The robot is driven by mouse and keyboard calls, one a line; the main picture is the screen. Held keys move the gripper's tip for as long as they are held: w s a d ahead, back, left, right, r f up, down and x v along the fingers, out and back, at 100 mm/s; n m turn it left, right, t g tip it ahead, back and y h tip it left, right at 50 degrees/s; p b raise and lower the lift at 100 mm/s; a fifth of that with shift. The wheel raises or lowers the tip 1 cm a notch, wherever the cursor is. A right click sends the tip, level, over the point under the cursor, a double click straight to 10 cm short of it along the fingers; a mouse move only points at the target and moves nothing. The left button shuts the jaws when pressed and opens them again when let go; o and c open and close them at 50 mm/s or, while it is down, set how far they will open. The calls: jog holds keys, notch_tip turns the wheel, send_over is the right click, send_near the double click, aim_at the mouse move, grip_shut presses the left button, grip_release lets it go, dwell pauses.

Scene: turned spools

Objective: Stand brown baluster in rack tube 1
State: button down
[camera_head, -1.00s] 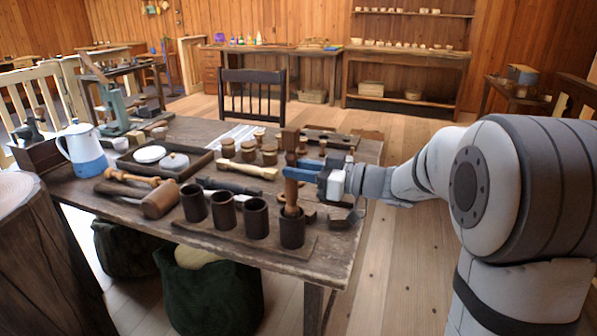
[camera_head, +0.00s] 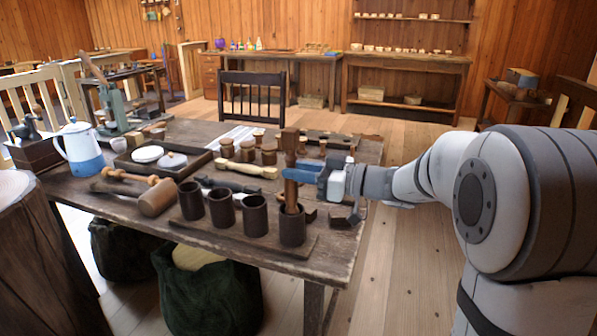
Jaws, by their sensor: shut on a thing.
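The brown baluster (camera_head: 290,151) stands upright with its lower end inside the rightmost tube (camera_head: 292,228) of the rack (camera_head: 225,236). My gripper (camera_head: 300,174) is shut on the baluster around its middle, above the tube. The part of the baluster inside the tube is hidden by the tube wall. Three more dark tubes stand in a row to the left: one at the far left (camera_head: 191,200), one in the middle (camera_head: 221,208) and one beside the filled tube (camera_head: 255,215). All three look empty. I cannot read any tube number.
A wooden mallet (camera_head: 157,198), a pale turned piece (camera_head: 245,168) and a dark turned piece (camera_head: 235,188) lie behind the rack. A tray (camera_head: 130,164) with white lids and a blue-white pot (camera_head: 82,150) stand at the left. Small spools (camera_head: 269,155) stand behind the baluster.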

jog(key=c, duration=1.1)
grip_release()
jog(key=v, duration=0.8)
jog(key=shift+a, duration=0.1)
